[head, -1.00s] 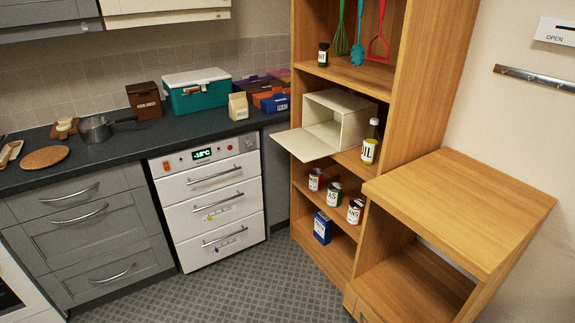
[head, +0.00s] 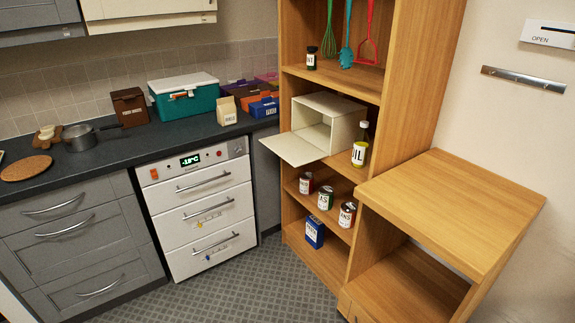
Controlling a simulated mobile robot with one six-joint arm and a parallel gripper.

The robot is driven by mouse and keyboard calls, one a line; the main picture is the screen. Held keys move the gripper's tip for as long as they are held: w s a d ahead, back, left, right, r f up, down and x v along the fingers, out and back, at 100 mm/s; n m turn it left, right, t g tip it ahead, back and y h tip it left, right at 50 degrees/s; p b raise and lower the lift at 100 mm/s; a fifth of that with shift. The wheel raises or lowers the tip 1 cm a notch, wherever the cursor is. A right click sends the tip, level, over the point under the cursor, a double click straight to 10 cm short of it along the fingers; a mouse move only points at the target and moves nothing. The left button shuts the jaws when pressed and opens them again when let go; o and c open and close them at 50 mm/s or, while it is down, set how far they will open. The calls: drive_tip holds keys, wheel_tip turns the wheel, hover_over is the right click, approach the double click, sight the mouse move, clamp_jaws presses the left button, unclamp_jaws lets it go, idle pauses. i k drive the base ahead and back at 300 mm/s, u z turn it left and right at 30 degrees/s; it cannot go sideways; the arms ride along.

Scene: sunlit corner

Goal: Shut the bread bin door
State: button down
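The cream bread bin (head: 345,110) stands on a middle shelf of the tall wooden shelf unit. Its door (head: 292,149) is open, folded down and sticking out flat past the shelf's front edge to the left. The inside of the bin (head: 315,136) looks empty from here. My gripper is not in view.
An oil bottle (head: 360,145) stands just right of the bin. Several cans (head: 326,197) and a blue box (head: 314,230) sit on shelves below. A lower wooden cabinet (head: 450,205) stands at the right. The patterned floor (head: 215,290) in front is clear.

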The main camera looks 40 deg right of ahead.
sight(295, 150)
drive_tip(key=i, duration=0.85)
